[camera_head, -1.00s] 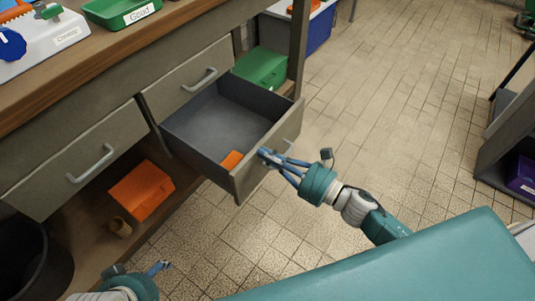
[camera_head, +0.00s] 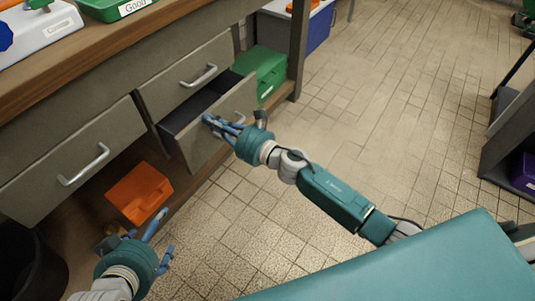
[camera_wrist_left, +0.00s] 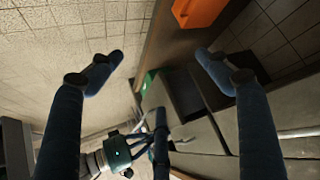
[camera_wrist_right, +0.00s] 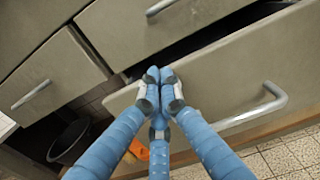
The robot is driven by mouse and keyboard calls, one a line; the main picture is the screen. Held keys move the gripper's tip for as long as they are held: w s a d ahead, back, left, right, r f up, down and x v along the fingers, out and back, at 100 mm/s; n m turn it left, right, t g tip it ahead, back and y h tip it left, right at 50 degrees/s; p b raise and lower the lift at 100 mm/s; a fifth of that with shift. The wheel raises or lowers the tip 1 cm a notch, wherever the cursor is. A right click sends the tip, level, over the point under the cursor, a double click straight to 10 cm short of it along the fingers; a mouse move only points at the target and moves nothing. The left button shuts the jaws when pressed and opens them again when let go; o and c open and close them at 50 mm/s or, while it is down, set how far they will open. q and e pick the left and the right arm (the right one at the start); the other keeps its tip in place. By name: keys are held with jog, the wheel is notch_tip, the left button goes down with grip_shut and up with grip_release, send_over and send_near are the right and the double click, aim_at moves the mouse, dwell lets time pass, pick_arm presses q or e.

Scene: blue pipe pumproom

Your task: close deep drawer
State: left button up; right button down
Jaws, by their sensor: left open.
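The deep drawer (camera_head: 222,122) sits under a shallow drawer in the workbench and is partly open, with a dark gap showing behind its front. My right gripper (camera_head: 213,121) is at the drawer's front face. In the right wrist view its fingers (camera_wrist_right: 160,75) are together, at the upper part of the front, left of the drawer handle (camera_wrist_right: 256,108), and hold nothing that I can see. My left gripper (camera_head: 157,240) is open and empty, low at the left, in front of the lower shelf. The left wrist view shows its fingers (camera_wrist_left: 158,70) spread apart.
An orange box (camera_head: 140,192) stands on the lower shelf, and a green box (camera_head: 262,72) stands right of the drawer. A black bin (camera_head: 28,265) is at lower left. The tiled floor (camera_head: 390,100) to the right is clear.

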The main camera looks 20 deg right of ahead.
jog(key=b+x, duration=0.1)
jog(key=x, duration=0.4)
pick_arm(q)
jog(key=w+d+r+t+h, duration=0.1)
jog(key=w+d+r+t, duration=0.1)
jog(key=w+r+t, duration=0.2)
jog(key=shift+w+d+r+t, duration=0.3)
jog(key=shift+w+r, duration=0.8)
jog(key=shift+r, duration=0.75)
pick_arm(e)
jog(key=shift+w+a, duration=0.15)
jog(key=shift+w, duration=0.05)
